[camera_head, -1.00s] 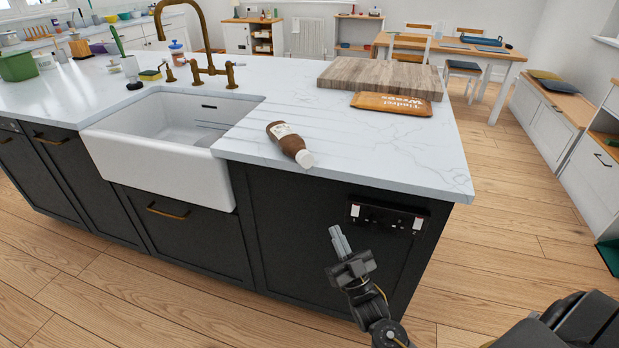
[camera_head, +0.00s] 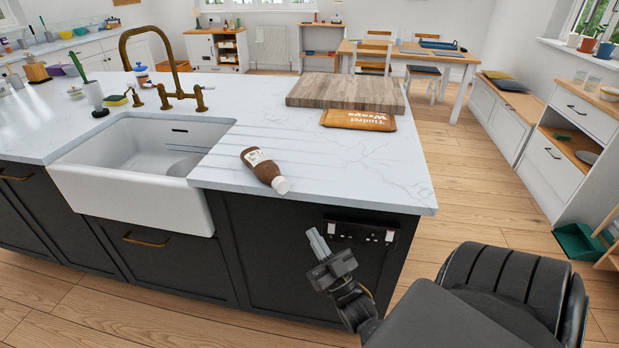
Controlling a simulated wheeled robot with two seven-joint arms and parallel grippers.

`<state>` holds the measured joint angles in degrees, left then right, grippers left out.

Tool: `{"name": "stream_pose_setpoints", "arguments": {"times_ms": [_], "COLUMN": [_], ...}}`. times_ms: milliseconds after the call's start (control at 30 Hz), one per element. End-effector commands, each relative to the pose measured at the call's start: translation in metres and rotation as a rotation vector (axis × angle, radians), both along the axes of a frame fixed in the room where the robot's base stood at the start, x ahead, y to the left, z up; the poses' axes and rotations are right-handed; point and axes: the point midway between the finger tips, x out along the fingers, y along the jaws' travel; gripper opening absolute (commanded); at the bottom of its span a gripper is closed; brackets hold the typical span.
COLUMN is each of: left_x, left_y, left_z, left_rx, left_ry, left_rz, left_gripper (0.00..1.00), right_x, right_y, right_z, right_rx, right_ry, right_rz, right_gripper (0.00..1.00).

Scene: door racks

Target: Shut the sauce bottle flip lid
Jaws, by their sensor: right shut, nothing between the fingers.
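A brown sauce bottle (camera_head: 262,168) with a pale label lies on its side on the white marble worktop (camera_head: 330,172). Its white cap (camera_head: 281,185) points toward the front edge, at the lower right. The cap is too small to tell how its flip lid stands. My right gripper (camera_head: 317,238) is in front of the dark cabinet, below the worktop edge. It is shut and empty, apart from the bottle, with its fingers pointing up. My left gripper is out of view.
A white sink (camera_head: 133,190) with a brass tap (camera_head: 170,65) is left of the bottle. A wooden board (camera_head: 346,91) and an orange wraps packet (camera_head: 358,119) lie behind it to the right. The worktop around the bottle is clear. A socket panel (camera_head: 361,232) is on the cabinet front.

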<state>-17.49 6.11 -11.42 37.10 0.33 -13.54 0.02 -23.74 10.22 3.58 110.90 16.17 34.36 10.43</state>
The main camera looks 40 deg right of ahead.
Motion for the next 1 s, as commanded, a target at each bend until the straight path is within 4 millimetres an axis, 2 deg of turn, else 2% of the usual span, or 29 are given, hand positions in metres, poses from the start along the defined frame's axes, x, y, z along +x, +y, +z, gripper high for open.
{"name": "stream_pose_setpoints", "arguments": {"times_ms": [100,400,433,500,700,833,1000], "left_x": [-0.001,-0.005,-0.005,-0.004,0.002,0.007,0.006], "left_y": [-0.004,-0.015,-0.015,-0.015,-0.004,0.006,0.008], "left_z": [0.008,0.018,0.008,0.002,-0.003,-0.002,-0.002], "left_rx": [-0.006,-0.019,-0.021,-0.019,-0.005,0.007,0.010], "left_ry": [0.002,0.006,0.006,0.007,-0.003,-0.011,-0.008], "left_rz": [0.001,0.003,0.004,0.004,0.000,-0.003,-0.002], "left_gripper": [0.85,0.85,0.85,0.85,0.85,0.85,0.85], "right_x": [0.020,0.070,0.075,0.084,0.101,0.104,0.104], "right_y": [-0.003,-0.010,-0.010,-0.012,-0.015,-0.016,-0.016], "right_z": [0.018,0.049,0.040,0.038,0.037,0.037,0.038], "right_rx": [-0.002,-0.001,-0.001,-0.001,0.000,0.000,-0.001], "right_ry": [-0.004,-0.002,-0.001,-0.002,-0.002,0.000,0.000], "right_rz": [0.000,0.001,0.001,0.001,0.001,0.001,0.001], "right_gripper": [0.00,0.00,0.00,0.00,0.00,0.00,0.00]}}
